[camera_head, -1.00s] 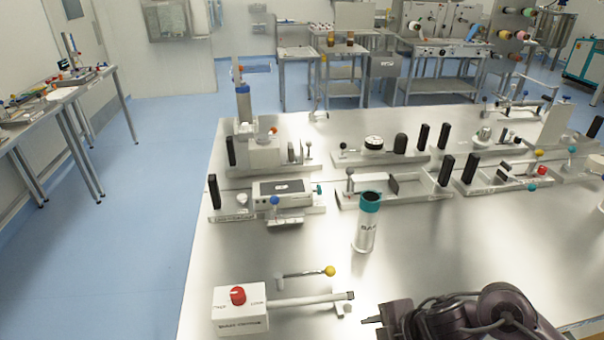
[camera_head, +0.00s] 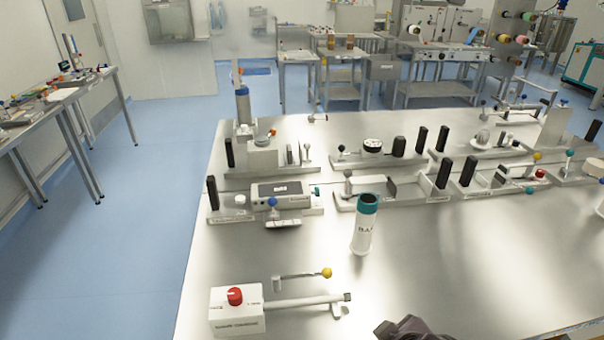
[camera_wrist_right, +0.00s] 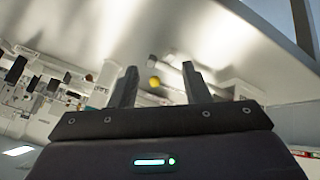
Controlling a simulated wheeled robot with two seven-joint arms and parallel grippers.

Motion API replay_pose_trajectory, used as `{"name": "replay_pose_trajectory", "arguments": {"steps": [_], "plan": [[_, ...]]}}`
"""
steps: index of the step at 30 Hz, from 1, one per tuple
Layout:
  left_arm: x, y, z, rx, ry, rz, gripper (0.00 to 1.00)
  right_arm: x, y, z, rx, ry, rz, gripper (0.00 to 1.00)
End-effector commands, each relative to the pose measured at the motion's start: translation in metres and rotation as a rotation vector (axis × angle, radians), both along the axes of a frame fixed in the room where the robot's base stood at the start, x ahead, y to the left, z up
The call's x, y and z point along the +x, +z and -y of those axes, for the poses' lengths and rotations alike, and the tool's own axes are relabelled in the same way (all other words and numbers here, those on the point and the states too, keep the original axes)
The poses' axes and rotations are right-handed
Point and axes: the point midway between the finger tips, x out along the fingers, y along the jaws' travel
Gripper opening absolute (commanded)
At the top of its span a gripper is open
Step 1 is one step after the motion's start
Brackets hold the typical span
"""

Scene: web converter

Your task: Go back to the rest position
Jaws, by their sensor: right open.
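My right gripper (camera_wrist_right: 156,88) shows in the right wrist view with its two dark fingers apart and nothing between them. Beyond the fingers are the table and its fixtures, with a yellow ball knob behind the gap. In the head view only a dark part of my right arm (camera_head: 412,330) shows at the bottom edge; its fingertips cannot be made out there. My left gripper is in neither view.
The steel table (camera_head: 470,260) has a bare front right area. A teal-topped cylinder (camera_head: 364,225) stands upright near its middle. A white box with a red knob (camera_head: 236,310) and rod sits front left. Several fixtures (camera_head: 280,195) line the back. Blue floor (camera_head: 140,220) is clear at left.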

Motion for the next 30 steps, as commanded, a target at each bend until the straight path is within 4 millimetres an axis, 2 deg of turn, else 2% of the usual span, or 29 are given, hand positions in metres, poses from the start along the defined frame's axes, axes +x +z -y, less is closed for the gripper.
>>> {"name": "replay_pose_trajectory", "arguments": {"steps": [4,10,17,23,26,29,30], "plan": [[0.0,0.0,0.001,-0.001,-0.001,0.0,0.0,-0.035,-0.012,0.024,0.074,-0.231,-0.159,0.43],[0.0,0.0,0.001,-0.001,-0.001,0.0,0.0,-0.088,-0.026,0.045,0.161,-0.484,-0.376,0.43],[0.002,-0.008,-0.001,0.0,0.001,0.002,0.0,-0.07,-0.098,0.043,0.143,-0.468,-0.385,0.43],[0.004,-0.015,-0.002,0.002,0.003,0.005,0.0,-0.065,-0.173,0.041,0.135,-0.465,-0.409,0.43],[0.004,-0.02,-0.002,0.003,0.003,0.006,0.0,-0.068,-0.224,0.041,0.129,-0.463,-0.426,0.43],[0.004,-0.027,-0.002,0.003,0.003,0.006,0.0,-0.079,-0.288,0.042,0.121,-0.461,-0.446,0.43],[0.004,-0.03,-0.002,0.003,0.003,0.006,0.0,-0.087,-0.316,0.043,0.118,-0.46,-0.456,0.43]]}}
